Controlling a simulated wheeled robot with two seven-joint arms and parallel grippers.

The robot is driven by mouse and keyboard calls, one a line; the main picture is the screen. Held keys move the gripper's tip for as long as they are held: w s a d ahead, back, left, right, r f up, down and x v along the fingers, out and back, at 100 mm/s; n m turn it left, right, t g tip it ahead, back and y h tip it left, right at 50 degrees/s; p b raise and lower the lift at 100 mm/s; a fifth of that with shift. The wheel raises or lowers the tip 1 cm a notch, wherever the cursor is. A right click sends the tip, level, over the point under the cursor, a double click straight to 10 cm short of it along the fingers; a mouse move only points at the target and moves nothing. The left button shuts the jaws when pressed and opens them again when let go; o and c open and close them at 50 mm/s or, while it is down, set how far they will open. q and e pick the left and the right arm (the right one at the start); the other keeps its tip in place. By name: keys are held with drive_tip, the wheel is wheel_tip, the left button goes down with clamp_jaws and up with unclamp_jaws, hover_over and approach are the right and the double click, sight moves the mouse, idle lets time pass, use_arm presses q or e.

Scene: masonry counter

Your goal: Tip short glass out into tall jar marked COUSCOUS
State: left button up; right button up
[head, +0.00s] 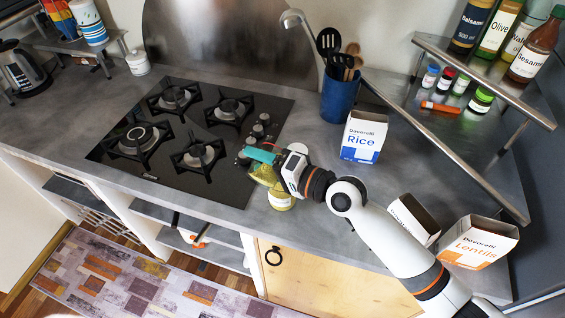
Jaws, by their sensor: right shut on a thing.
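My right gripper (264,158) has teal fingers and is shut on the short glass (264,174), which looks tilted and holds something yellowish. The glass is above and slightly left of a jar (281,200) with yellow contents near the counter's front edge, right of the hob. The gripper and glass partly hide the jar's top. The jar's label is too small to read, so I cannot tell if it says COUSCOUS. I cannot tell whether anything is flowing between glass and jar. My left gripper is out of view.
A black gas hob (190,135) lies to the left. A Rice box (363,137) and a blue utensil pot (339,95) stand behind my right arm. A Lentils box (478,243) and another open box (413,218) stand at the right. A metal shelf (480,70) holds bottles.

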drive_tip(key=shift+f+m, duration=0.1)
drive_tip(key=shift+m, duration=0.3)
idle(0.7)
drive_tip(key=shift+w+d+r+m+p, duration=0.1)
drive_tip(key=shift+w+r+m+p, duration=0.1)
drive_tip(key=shift+m+p, duration=0.15)
idle(0.8)
